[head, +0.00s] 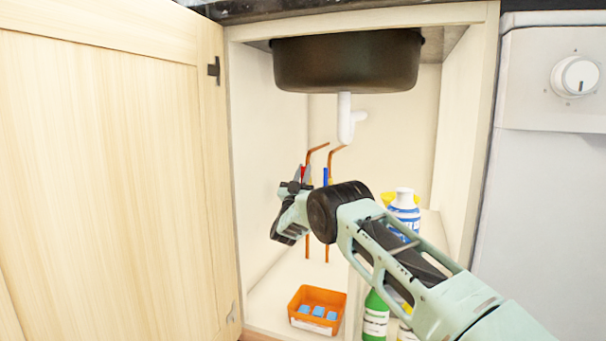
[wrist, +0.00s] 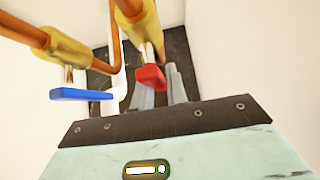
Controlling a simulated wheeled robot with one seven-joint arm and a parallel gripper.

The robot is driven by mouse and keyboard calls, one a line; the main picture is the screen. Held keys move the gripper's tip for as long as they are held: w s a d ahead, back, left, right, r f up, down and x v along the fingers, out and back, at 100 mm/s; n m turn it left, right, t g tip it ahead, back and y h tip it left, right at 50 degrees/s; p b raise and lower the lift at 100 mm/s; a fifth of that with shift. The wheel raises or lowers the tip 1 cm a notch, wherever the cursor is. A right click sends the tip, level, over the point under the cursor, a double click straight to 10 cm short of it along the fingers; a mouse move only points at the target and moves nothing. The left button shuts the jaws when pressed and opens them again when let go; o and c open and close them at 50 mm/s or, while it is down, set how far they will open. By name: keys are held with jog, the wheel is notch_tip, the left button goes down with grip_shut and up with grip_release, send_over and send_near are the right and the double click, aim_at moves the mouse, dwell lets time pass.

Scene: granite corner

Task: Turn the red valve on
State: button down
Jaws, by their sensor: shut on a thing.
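The red valve handle (wrist: 150,77) sits on a brass fitting on a copper pipe at the left inside the sink cabinet. In the head view only a small bit of the red valve (head: 303,171) shows above my gripper. My gripper (head: 301,174) reaches into the cabinet, and its grey fingers (wrist: 161,85) are shut on the red handle. How far the handle is turned is hard to tell. A blue valve handle (wrist: 82,94) is beside it on a second copper pipe, apart from my fingers; it also shows in the head view (head: 326,176).
The open cabinet door (head: 110,150) stands at the left. A dark sink basin (head: 345,62) and white drain pipe (head: 345,115) are above. An orange bin (head: 298,323) with blue blocks sits on the cabinet floor. Several bottles, including a white one (head: 404,198), stand behind my arm.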

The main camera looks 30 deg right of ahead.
jog(key=shift+f, duration=0.1)
jog(key=c, duration=1.4)
grip_release()
jog(key=p+v, duration=0.8)
jog(key=v, duration=0.9)
jog(key=shift+s+p, duration=0.2)
jog(key=shift+p, duration=0.15)
jog(key=shift+a, duration=0.1)
